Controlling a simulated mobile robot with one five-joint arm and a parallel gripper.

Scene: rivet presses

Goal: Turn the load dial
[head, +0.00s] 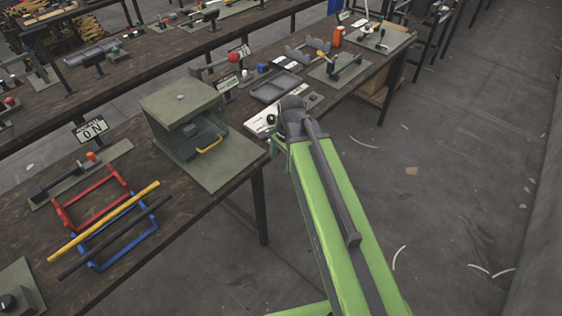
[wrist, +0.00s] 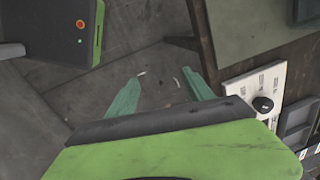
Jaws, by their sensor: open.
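A black round dial (head: 271,118) sits on a white lettered panel (head: 255,127) at the table's front edge, partly hidden behind my arm's end. In the wrist view the dial (wrist: 263,104) is at the right on its white panel (wrist: 275,78). The lettering is too small to read surely. My gripper (wrist: 162,92) is open and empty, with its green fingers apart over the floor, left of the dial and not touching it. In the head view my gripper (head: 276,146) shows only in part, beside the panel.
A grey-green press box (head: 182,100) with a yellow-handled clear drawer stands left of the panel. A grey tray (head: 275,88) lies behind it. Another black knob (head: 8,302) sits on a box at the lower left. Red and blue frames (head: 90,197) lie on the table. The floor at right is mostly free.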

